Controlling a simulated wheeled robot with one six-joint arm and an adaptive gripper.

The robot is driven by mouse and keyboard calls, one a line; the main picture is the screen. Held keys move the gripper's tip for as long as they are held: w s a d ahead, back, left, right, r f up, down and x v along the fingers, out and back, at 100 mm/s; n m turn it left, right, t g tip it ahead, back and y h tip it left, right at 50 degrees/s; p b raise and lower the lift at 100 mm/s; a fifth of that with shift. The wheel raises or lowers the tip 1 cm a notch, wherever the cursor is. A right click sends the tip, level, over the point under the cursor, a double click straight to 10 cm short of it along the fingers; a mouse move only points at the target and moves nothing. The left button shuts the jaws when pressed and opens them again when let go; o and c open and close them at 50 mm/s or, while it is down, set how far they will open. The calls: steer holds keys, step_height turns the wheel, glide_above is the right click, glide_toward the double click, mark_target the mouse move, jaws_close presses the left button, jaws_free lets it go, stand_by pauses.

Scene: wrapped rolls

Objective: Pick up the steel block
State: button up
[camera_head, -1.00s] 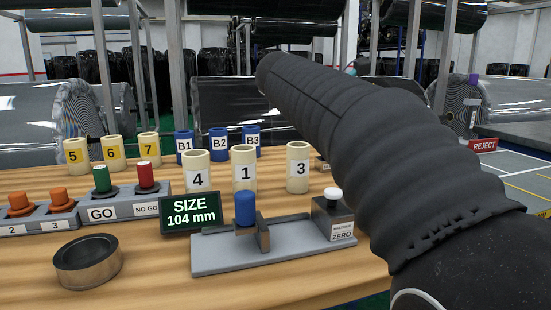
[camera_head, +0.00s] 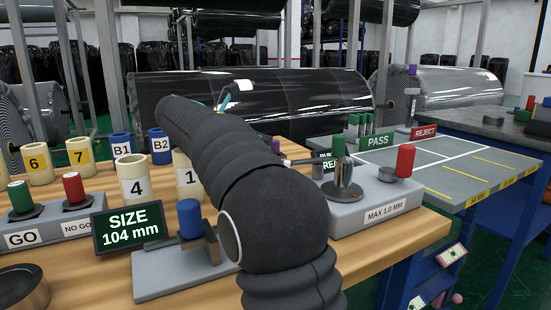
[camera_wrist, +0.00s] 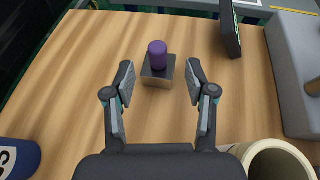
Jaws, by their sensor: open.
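The steel block (camera_wrist: 157,82) stands on the wooden bench with a purple knob (camera_wrist: 157,54) on top in the wrist view. My gripper (camera_wrist: 159,67) is open, with one finger to the left of the block and one to the right, and a gap on both sides. Neither finger appears to touch it. In the head view a bit of purple knob (camera_head: 276,146) shows beyond my arm. The block body and my gripper are hidden there behind the arm.
A cream tube (camera_wrist: 275,160) stands close at the lower right and a blue tube (camera_wrist: 18,158) at the lower left. A dark display (camera_wrist: 230,28) and a grey fixture (camera_wrist: 300,80) stand right of the block. Bare wood lies to the left.

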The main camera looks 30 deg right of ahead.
mark_target(275, 140)
steer(key=shift+x, duration=3.55)
steer(key=shift+w+a+r, duration=0.1)
steer(key=shift+w, duration=0.05)
jaws_close()
